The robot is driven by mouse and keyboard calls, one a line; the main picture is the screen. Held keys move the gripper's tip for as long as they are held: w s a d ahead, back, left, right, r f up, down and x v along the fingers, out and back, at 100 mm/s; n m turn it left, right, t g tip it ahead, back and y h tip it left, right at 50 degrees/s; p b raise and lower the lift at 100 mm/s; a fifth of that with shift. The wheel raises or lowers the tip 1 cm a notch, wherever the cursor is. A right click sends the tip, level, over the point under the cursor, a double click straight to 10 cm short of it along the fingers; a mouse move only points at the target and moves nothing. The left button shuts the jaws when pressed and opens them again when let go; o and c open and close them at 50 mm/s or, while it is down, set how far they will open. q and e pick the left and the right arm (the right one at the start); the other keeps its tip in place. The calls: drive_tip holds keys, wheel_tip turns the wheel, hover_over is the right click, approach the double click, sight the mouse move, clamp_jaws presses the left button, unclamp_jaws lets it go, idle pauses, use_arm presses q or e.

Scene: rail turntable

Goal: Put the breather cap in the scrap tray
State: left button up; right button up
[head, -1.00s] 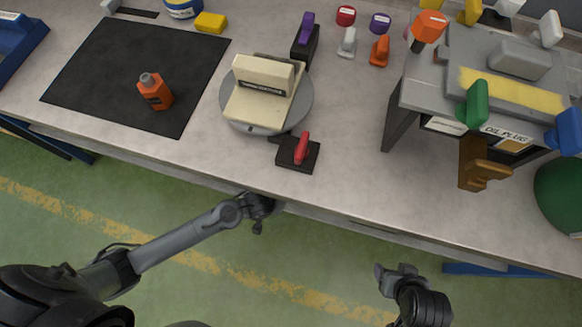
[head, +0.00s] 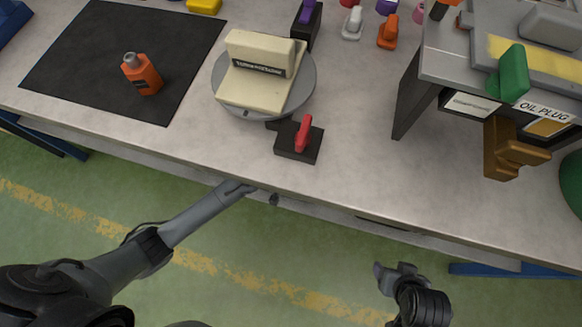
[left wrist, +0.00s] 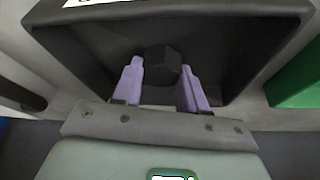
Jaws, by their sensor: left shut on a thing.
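In the left wrist view my left gripper (left wrist: 160,82) has its two pale purple fingers on either side of a dark, many-sided piece (left wrist: 164,60), which looks like the breather cap. They are shut on it. A dark open tray (left wrist: 60,52) with a white label at its top edge lies around the fingertips and piece. It may be the scrap tray, but its label is cut off. In the head view my left arm reaches to the bench's front edge, and the gripper's fingers are hidden there. My right gripper (head: 393,272) hangs in front of the bench; its finger gap is unclear.
The bench (head: 350,180) carries a turntable (head: 305,88) with a cream block, a red-handled black block (head: 298,143), an orange bottle (head: 141,74) on a black mat (head: 90,60), and a grey stand (head: 440,70) at right. A green container (left wrist: 295,80) flanks the tray.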

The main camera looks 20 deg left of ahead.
use_arm(q)
drive_tip(key=shift+f, duration=0.1)
drive_tip(key=shift+f, duration=0.1)
drive_tip(key=o, duration=1.1)
